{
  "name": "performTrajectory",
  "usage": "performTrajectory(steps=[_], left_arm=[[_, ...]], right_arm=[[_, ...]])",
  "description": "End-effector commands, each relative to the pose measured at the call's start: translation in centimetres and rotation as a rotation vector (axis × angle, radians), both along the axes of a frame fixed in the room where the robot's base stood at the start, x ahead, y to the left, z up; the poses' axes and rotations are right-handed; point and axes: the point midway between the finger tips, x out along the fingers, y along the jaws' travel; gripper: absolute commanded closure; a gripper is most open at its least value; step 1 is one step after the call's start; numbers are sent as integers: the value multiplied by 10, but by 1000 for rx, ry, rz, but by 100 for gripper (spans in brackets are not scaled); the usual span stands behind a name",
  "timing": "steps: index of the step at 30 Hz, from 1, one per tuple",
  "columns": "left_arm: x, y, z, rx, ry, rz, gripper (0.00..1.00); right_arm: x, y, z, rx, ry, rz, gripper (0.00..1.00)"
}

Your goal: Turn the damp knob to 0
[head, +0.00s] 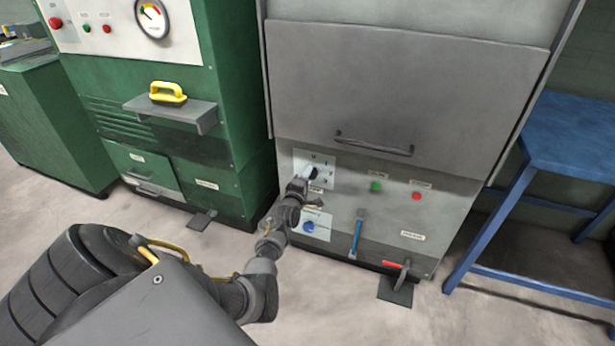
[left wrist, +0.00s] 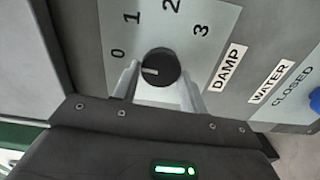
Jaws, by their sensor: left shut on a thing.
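The damp knob (left wrist: 161,66) is black and round with a white pointer mark, on a light plate (left wrist: 228,18) numbered 0 to 3, with a DAMP label (left wrist: 228,68). In the left wrist view the pointer faces left, close to the 0 and a little below it. My left gripper (left wrist: 160,88) is shut on the knob, with a pale finger at each side. In the head view my left gripper (head: 304,182) reaches the grey machine's front, and the knob (head: 313,172) is partly hidden by it. My right gripper is not in view.
A green machine (head: 233,80) stands left, a blue table (head: 570,135) right.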

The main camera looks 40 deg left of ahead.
Motion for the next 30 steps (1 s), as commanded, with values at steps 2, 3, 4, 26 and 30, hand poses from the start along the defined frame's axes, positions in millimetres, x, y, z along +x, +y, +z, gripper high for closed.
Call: performTrajectory(steps=[2,3,4,26,30], left_arm=[[0,-1,0,-27,-8,-1,80],[0,-1,0,-38,-12,-1,80],[0,-1,0,-46,-15,-2,80],[0,-1,0,-75,-26,-1,40],[0,0,0,-74,-26,-1,36]], right_arm=[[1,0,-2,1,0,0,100],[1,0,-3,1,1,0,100],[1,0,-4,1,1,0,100],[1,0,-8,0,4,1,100],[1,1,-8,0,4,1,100]])
